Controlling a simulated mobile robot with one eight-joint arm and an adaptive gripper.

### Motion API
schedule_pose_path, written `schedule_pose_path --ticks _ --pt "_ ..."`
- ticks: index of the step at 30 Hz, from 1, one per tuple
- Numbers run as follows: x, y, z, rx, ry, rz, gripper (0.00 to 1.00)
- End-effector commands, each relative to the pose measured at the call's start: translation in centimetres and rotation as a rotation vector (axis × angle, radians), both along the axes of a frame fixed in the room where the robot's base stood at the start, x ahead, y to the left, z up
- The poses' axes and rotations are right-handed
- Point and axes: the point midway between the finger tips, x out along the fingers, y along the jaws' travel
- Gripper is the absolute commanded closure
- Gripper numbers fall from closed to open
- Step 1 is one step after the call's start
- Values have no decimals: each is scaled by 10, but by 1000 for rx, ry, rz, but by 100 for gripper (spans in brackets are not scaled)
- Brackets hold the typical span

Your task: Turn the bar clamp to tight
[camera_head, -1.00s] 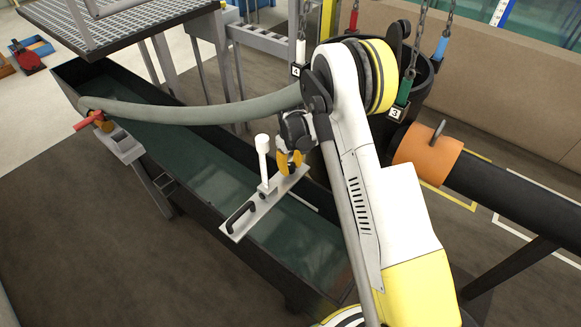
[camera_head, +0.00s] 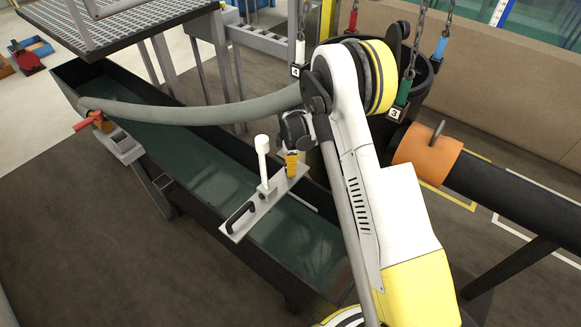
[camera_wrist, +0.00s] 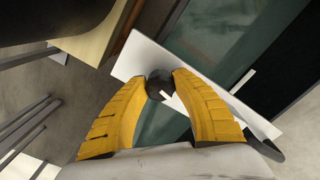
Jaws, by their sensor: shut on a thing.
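A pale flat bar (camera_head: 262,208) lies across the dark trough. It carries a black grip handle (camera_head: 239,216) at its near end and a white upright post (camera_head: 262,152) near its middle. My gripper (camera_head: 291,168) is at the bar's far end, pointing down. In the wrist view the pale bar (camera_wrist: 139,60) runs diagonally under the yellow fingers. My gripper (camera_wrist: 160,76) is shut on a small dark round knob (camera_wrist: 157,90), which I take to be the bar clamp. The fingers partly cover it, and its turn marking cannot be seen.
The long trough (camera_head: 205,180) runs beneath the bar. A grey hose (camera_head: 190,114) crosses above it to a red-handled fitting (camera_head: 88,122). A black pipe with an orange collar (camera_head: 428,154) is at the right. Chains with numbered tags hang behind my arm.

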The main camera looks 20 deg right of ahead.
Motion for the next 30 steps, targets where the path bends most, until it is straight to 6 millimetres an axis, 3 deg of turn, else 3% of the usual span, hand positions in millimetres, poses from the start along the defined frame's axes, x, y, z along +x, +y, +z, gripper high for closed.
schedule_pose_path --ticks 12,29,30 --pt "1 0 0 0 0 202 98" --pt "1 0 0 0 -1 235 99" --pt "1 0 0 0 -1 235 66"
